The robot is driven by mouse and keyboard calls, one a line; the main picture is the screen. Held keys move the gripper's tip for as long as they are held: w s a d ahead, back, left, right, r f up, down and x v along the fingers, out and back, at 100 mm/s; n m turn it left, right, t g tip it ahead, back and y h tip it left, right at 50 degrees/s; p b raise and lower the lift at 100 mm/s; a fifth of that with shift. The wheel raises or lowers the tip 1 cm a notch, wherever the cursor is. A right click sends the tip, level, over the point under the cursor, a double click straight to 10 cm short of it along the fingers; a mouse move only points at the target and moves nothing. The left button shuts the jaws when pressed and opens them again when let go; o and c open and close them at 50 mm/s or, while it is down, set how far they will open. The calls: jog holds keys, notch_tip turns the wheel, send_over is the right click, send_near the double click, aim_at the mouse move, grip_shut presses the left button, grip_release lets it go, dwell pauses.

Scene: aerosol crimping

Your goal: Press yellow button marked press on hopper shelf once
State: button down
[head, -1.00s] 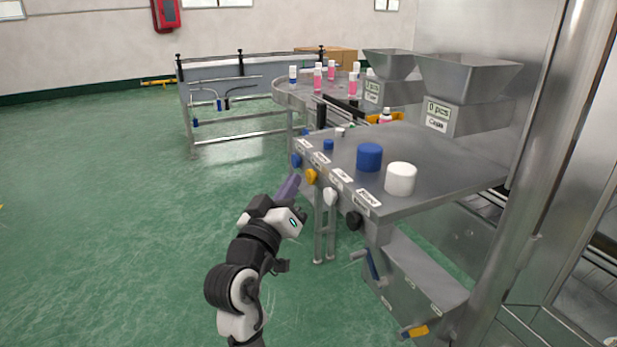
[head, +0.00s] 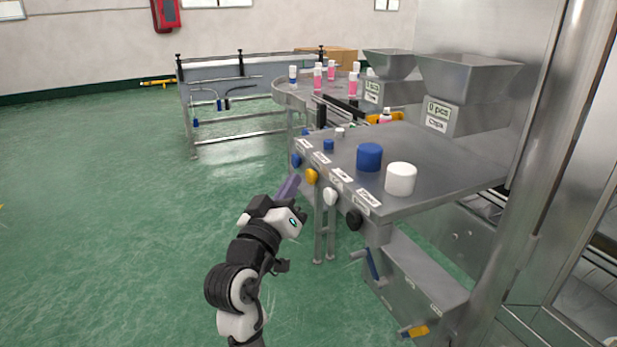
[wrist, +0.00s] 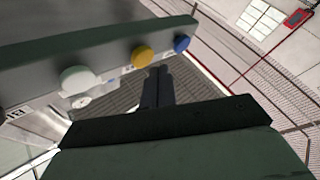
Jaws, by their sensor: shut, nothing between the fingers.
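The yellow button (head: 311,177) is on the front edge of the steel hopper shelf (head: 440,160), between a blue button (head: 296,160) and a white button (head: 330,196). In the wrist view the yellow button (wrist: 142,57) is just beyond my gripper's fingertips, slightly to their left. My gripper (head: 294,180) is shut and empty, its tip close to the yellow button. In the wrist view the closed fingers (wrist: 157,72) reach toward the shelf edge. I cannot tell whether the tip touches the button. The label above the button is too small to read.
A black button (head: 354,220) is at the right end of the row. A blue cap (head: 369,157) and a white cap (head: 401,179) stand on the shelf. Two hoppers (head: 465,78) stand behind. A steel box (head: 425,285) is below. The green floor at left is clear.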

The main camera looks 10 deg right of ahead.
jog(key=shift+d, duration=0.1)
jog(key=shift+w+d, duration=0.15)
jog(key=shift+d, duration=0.15)
jog(key=shift+w+d, duration=0.15)
jog(key=shift+d, duration=0.4)
dwell(0.9)
jog(key=shift+a, duration=0.1)
jog(key=shift+s+a, duration=0.3)
jog(key=shift+a, duration=0.55)
jog(key=a, duration=0.1)
jog(key=s+a, duration=0.1)
jog(key=a, duration=0.1)
jog(key=a+b, duration=0.1)
jog(key=shift+s+a, duration=0.3)
jog(key=shift+a, duration=0.1)
dwell(0.3)
